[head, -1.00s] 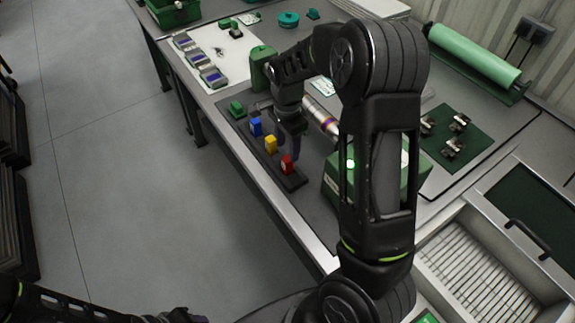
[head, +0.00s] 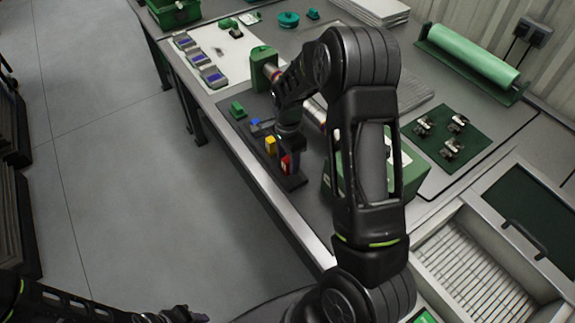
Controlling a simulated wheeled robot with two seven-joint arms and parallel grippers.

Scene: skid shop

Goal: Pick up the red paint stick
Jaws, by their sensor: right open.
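The red paint stick (head: 286,166) stands upright at the near end of a dark rack (head: 294,183) on the bench. Its upper part is partly covered by my right gripper (head: 288,149). That gripper points down over the red stick with its jaws open; whether its fingers touch the stick cannot be made out.
A green box (head: 330,178) stands right of the rack, partly behind my right arm. A green block (head: 237,110) lies at the rack's far end. A green mat (head: 474,138) with metal parts is farther right. The floor left of the bench is clear.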

